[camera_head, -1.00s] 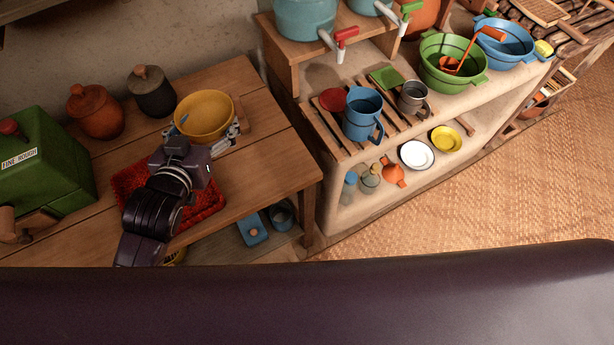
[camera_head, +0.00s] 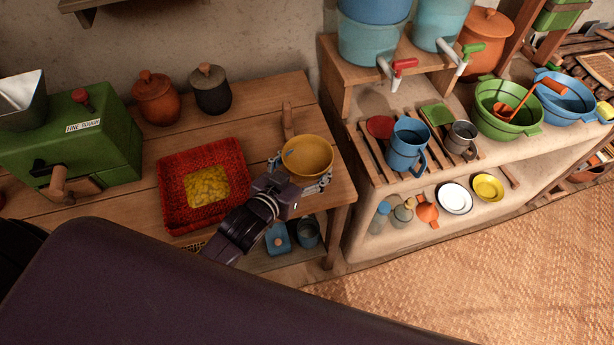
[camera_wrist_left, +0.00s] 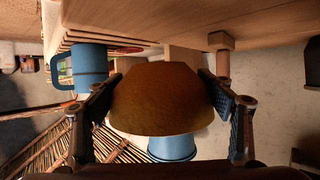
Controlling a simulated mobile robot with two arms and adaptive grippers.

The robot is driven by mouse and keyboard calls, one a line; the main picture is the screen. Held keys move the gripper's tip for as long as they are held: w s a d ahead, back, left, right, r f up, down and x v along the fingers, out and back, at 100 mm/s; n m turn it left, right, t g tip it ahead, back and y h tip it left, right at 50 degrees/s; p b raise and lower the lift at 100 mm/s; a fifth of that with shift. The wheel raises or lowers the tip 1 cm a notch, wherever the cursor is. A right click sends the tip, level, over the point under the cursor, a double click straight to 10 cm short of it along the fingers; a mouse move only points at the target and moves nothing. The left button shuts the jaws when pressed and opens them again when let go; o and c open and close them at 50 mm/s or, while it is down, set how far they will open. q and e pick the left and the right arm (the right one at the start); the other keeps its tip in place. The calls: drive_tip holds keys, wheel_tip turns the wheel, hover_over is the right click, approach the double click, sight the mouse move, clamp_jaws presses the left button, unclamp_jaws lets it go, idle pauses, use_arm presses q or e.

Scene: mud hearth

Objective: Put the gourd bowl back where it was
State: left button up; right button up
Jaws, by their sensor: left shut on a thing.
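The gourd bowl (camera_head: 307,157) is yellow-orange and round, with its open side facing up in the head view. My left gripper (camera_head: 302,175) is shut on it, at the right end of the wooden table (camera_head: 262,103). In the left wrist view the bowl (camera_wrist_left: 160,98) fills the middle, with one finger of the left gripper (camera_wrist_left: 162,100) on each side. A wooden handle-like piece (camera_head: 287,118) shows just behind the bowl. What lies under the bowl is hidden, and I cannot tell whether it touches the table. My right gripper is not in view.
A red woven tray (camera_head: 172,208) with yellow contents is left of the gripper. A green mill (camera_head: 95,150) and two lidded pots (camera_head: 155,98) stand behind and left. The shelf with a blue mug (camera_head: 407,145) is to the right, across a gap.

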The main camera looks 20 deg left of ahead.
sight(307, 183)
use_arm(q)
wheel_tip(307, 183, down, 2)
drive_tip(key=shift+f, duration=1.95)
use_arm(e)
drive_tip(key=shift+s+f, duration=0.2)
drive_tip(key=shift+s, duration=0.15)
use_arm(q)
drive_tip(key=shift+f, duration=0.1)
drive_tip(key=o, duration=1.2)
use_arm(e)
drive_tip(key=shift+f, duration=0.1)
use_arm(q)
drive_tip(key=b+v, duration=0.1)
drive_tip(key=v, duration=1.1)
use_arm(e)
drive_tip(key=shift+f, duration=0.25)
